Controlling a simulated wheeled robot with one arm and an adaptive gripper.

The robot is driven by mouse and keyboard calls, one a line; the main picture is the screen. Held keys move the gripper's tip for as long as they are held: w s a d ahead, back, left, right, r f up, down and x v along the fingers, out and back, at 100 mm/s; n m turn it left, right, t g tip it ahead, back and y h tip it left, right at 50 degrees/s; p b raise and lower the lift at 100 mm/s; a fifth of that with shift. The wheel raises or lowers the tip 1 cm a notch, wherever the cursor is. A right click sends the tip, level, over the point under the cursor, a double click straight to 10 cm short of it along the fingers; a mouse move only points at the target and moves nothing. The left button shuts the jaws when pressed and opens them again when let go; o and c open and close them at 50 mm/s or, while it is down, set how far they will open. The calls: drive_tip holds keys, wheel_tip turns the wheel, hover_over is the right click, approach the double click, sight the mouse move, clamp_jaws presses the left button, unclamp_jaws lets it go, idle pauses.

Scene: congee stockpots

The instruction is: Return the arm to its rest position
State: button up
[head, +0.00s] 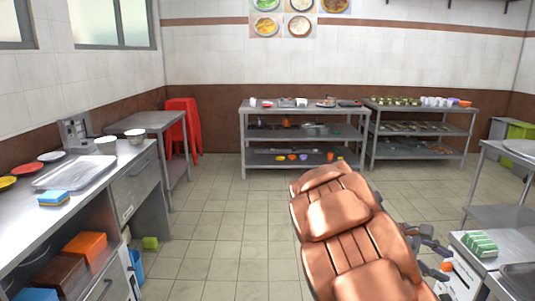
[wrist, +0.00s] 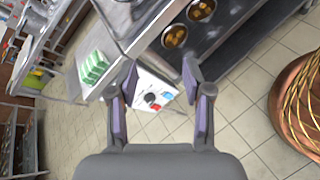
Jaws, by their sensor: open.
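My gripper (wrist: 160,82) is open and empty in the wrist view, its two dark fingers with purple pads standing apart. Between and beyond the fingers is a white panel (wrist: 150,92) with red, black and blue parts. Nothing is between the pads. In the head view my gripper (head: 438,247) shows small at the lower right, beside the steel counter and its green-and-white blocks (head: 480,243). The same blocks show left of the fingers in the wrist view (wrist: 94,68).
A steel counter (head: 85,200) with a tray runs along the left. Laden steel shelves (head: 305,133) stand at the back, red stools (head: 182,118) at the back left. Round pans (wrist: 174,35) sit on a dark top near my gripper. The tiled floor (head: 235,220) is clear in the middle.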

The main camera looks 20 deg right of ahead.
drive_tip(key=s+a+r+m+t+y+p, duration=0.1)
drive_tip(key=s+a+r+y+p, duration=0.2)
drive_tip(key=a, duration=0.8)
drive_tip(key=s+a+r+m+t+y+p, duration=0.2)
drive_tip(key=s+a+p, duration=0.4)
drive_tip(key=a, duration=0.6)
drive_tip(key=s+a+r+m+t+y+p, duration=0.1)
drive_tip(key=s+a+r+t+y+p, duration=0.1)
drive_tip(key=s+a+r+y+p, duration=0.2)
drive_tip(key=s+a+y+p, duration=0.1)
drive_tip(key=s+a, duration=0.2)
drive_tip(key=a, duration=0.4)
drive_tip(key=shift+s+a+m+y, duration=0.25)
drive_tip(key=shift+s+m+y, duration=0.05)
drive_tip(key=shift+m+y, duration=0.1)
drive_tip(key=shift+c, duration=0.8)
